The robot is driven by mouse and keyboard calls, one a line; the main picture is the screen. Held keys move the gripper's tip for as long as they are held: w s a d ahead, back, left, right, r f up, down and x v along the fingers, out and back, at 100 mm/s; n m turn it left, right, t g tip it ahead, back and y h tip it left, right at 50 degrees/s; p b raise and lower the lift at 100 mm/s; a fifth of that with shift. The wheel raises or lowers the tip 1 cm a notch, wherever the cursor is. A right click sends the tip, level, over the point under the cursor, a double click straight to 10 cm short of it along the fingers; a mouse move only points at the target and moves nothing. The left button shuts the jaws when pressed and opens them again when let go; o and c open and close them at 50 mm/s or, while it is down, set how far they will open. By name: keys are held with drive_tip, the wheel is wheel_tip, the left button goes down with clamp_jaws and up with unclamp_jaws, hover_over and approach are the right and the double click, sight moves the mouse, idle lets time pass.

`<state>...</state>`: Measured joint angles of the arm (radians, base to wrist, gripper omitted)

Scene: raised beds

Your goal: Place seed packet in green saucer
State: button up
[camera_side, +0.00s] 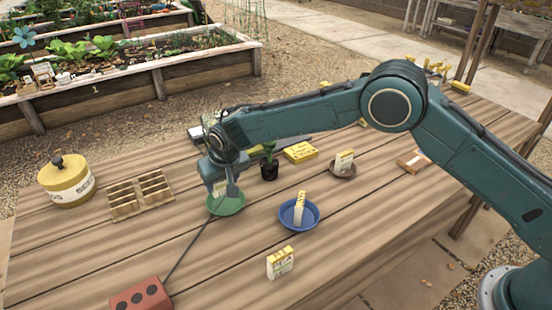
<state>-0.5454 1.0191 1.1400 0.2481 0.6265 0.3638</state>
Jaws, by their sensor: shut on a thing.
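The green saucer (236,208) sits on the wooden table near the middle of the side view. My gripper (222,191) points down over it, with its fingertips low at the saucer. It is shut on a seed packet (219,187), a small pale and yellow piece that shows between the fingers. The fingers hide most of this packet, and I cannot tell whether it touches the saucer.
A blue saucer (313,220) holding a packet, a potted plant (269,168) and a yellow box (300,152) stand to the right. A divided tray (124,207) and yellow tin (67,184) stand left. A white-and-yellow packet (280,264) and red block (140,297) are in front.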

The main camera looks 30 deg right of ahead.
sight(224, 193)
drive_tip(key=shift+f, duration=2.15)
drive_tip(key=shift+f, duration=0.15)
drive_tip(key=o, duration=0.7)
drive_tip(key=shift+c, duration=0.2)
drive_tip(key=v, duration=1.2)
